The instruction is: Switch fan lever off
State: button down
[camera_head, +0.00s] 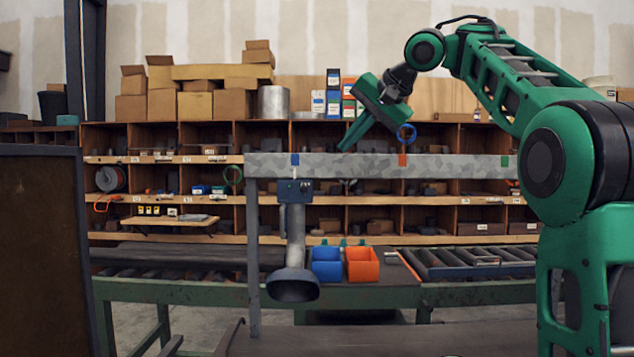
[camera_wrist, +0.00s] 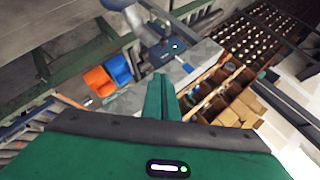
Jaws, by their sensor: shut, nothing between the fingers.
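A grey flanged pipe (camera_head: 296,235) hangs under the front of a grey speckled beam (camera_head: 345,166), its wide flared mouth pointing down. A dark blue box (camera_head: 294,191) sits at its top, below a blue tag on the beam. The box also shows in the wrist view (camera_wrist: 172,49), beyond and slightly right of my fingers. My green gripper (camera_head: 344,147) points down and left, just above the beam and right of the box. Its fingers (camera_wrist: 162,82) are together and empty, apart from the box.
A blue bin (camera_head: 326,264) and an orange bin (camera_head: 362,264) sit below. Shelves with boxes (camera_head: 210,105) stand behind. A dark panel (camera_head: 42,250) blocks the left side.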

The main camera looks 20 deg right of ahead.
aim_at(304, 192)
jog(key=shift+s+a+f+x, duration=0.2)
jog(key=shift+s+a+x, duration=0.15)
jog(key=shift+x, duration=1.8)
jog(key=shift+s+a+f+x, duration=0.2)
jog(key=shift+s+a+x, duration=0.1)
jog(key=shift+x, duration=1.8)
jog(key=shift+s+a+f+x, duration=0.25)
jog(key=shift+a+x, duration=0.1)
jog(key=shift+x, duration=1.8)
jog(key=shift+r, duration=0.1)
